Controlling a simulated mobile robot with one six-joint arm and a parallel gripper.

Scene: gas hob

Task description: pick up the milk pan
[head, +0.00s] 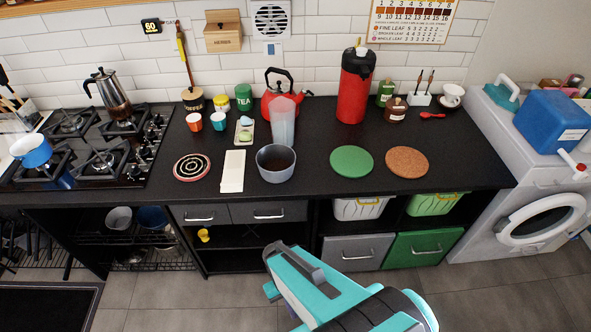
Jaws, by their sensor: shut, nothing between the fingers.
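My gripper (273,268) is low in front of the counter, right of the hob and well apart from the pan. It is shut and empty; its fingertips are small and partly hidden in this view.
A grey pot (276,177) stands near the counter's front edge, with a white board (232,171) and a striped trivet (192,167) to its left. A moka pot (109,93) stands on a rear burner. Green (351,161) and cork (407,162) mats lie right.

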